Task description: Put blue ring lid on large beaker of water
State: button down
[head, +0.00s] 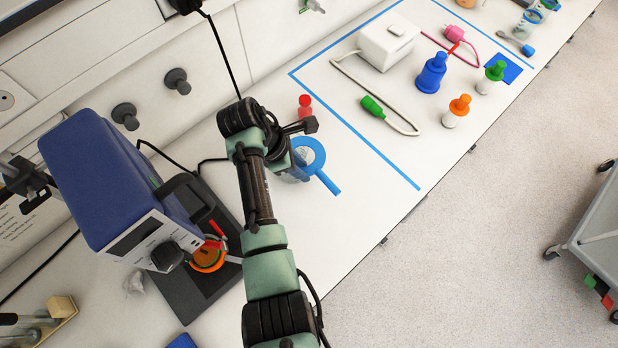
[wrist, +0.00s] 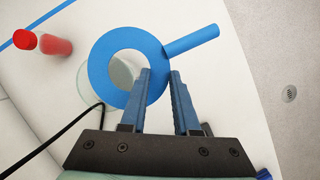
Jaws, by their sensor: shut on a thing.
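The blue ring lid (wrist: 104,66) is a flat ring with a straight handle, which points to the upper right in the wrist view. In the head view the lid (head: 319,163) shows just right of my arm's end. My gripper (wrist: 161,73) is shut on the lid at the ring's edge near the handle. A clear glass beaker (wrist: 84,82) lies under the ring, partly seen through its hole and past its left edge. In the head view the beaker (head: 292,176) is mostly hidden by my arm and the lid. I cannot tell whether ring and rim touch.
A red-capped bottle (head: 305,107) stands behind the lid. A blue stirrer device (head: 130,190) with an orange ring (head: 208,258) stands left. Blue (head: 432,72), green (head: 490,78) and orange (head: 457,110) items stand right, inside blue tape lines. The bench between is clear.

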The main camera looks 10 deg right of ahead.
jog(key=shift+w+a+f+b, duration=0.1)
jog(key=shift+w+a+b, duration=0.65)
jog(key=shift+w+b, duration=0.5)
jog(key=shift+w+a+f+b, duration=0.1)
jog(key=shift+w+a+b, duration=0.7)
jog(key=shift+b, duration=0.75)
jog(key=shift+d+f, duration=0.1)
jog(key=shift+f, duration=0.55)
jog(key=shift+f, duration=0.65)
jog(key=c, duration=0.6)
grip_release()
jog(key=shift+o, duration=0.2)
jog(key=p+v, duration=1)
jog(key=v, duration=0.2)
jog(key=shift+p, duration=0.3)
